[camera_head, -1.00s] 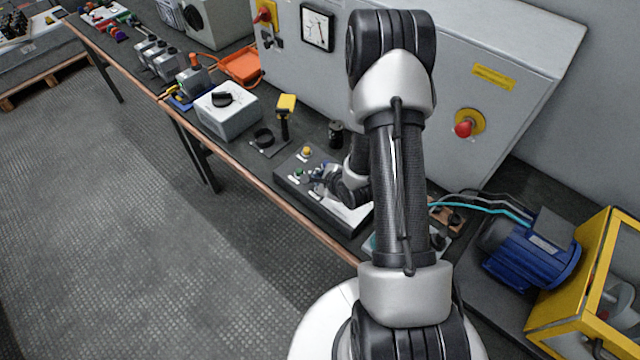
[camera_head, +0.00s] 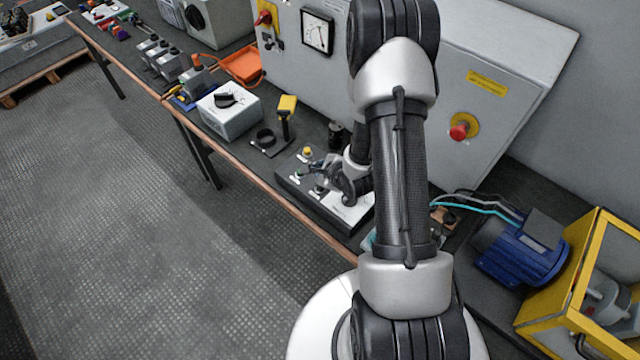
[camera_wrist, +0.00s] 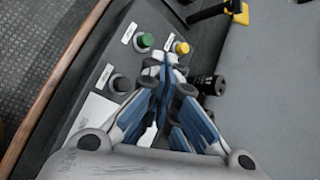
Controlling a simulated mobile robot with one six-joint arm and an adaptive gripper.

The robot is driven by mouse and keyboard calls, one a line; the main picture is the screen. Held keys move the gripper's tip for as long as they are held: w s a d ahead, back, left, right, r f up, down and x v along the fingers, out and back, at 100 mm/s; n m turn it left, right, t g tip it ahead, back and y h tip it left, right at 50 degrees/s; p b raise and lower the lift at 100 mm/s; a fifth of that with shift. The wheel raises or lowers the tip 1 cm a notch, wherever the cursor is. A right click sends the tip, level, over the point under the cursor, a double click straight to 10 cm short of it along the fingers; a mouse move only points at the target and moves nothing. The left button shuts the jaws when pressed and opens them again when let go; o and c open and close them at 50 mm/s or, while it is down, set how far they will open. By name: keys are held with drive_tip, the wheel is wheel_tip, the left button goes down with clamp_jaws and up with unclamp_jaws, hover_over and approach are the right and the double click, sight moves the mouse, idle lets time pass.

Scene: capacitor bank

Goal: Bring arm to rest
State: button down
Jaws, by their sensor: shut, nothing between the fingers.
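My gripper (camera_wrist: 168,75) is shut and empty in the wrist view, its blue-padded fingers together above a button panel. The panel (camera_head: 293,184) is a dark box on the bench with a pale plate. In the wrist view it carries a green button (camera_wrist: 145,41), a yellow button (camera_wrist: 181,48) and a dark button (camera_wrist: 119,83), with labels beside them. The fingertips appear close to the green and yellow buttons; I cannot tell whether they touch anything. In the head view my arm hides part of the panel.
A grey cabinet (camera_head: 480,125) with a gauge (camera_head: 317,31) and a red knob (camera_head: 460,132) stands behind the panel. A blue motor (camera_head: 520,250) and a yellow frame (camera_head: 590,225) are at the right. A white box with a dial (camera_head: 230,112) stands left. The floor left is clear.

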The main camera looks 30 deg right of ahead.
idle(0.4)
drive_tip(key=s+a+r+n+g+h, duration=0.1)
drive_tip(key=s+a+r+n, duration=0.1)
drive_tip(key=r+n, duration=0.6)
drive_tip(key=s+a+r+n+g+h, duration=0.15)
drive_tip(key=r+n, duration=0.35)
drive_tip(key=r, duration=0.8)
drive_tip(key=s+a+r+n, duration=0.3)
drive_tip(key=s+n, duration=0.1)
drive_tip(key=s, duration=0.3)
drive_tip(key=s+a+r+n+g+y, duration=0.1)
drive_tip(key=s+a+r+n, duration=0.2)
drive_tip(key=s, duration=0.4)
drive_tip(key=s+a+r+n+g+y, duration=0.1)
drive_tip(key=s+a+r+n, duration=0.2)
drive_tip(key=s+r+n, duration=0.2)
drive_tip(key=s+n+b, duration=0.1)
drive_tip(key=s, duration=0.2)
drive_tip(key=shift+a+n, duration=0.4)
drive_tip(key=c, duration=2.3)
unclamp_jaws()
drive_tip(key=shift+r, duration=0.1)
